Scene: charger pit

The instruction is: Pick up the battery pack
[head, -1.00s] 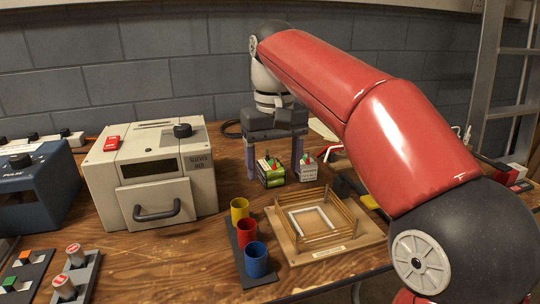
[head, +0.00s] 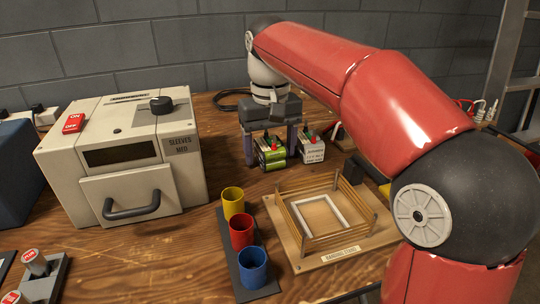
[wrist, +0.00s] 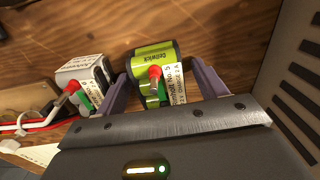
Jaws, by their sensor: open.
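A green battery pack (head: 271,152) with a white label stands on the wooden bench at the back. It has a red and a green terminal on top and also shows in the wrist view (wrist: 153,57). My gripper (head: 270,158) is open, pointing down, with its two purple-grey fingers on either side of the green pack. In the wrist view my gripper (wrist: 162,78) has the pack between its fingers with no clear grip. Whether either finger touches it I cannot tell. A similar white pack (head: 311,149) stands just right of it, outside the fingers; it also shows in the wrist view (wrist: 84,72).
A beige heater box (head: 125,160) with a handle stands at the left. Yellow (head: 232,203), red (head: 241,231) and blue (head: 254,266) cups stand in front. A wooden fenced tray (head: 285,245) is at centre right. Red and white leads lie near the white pack.

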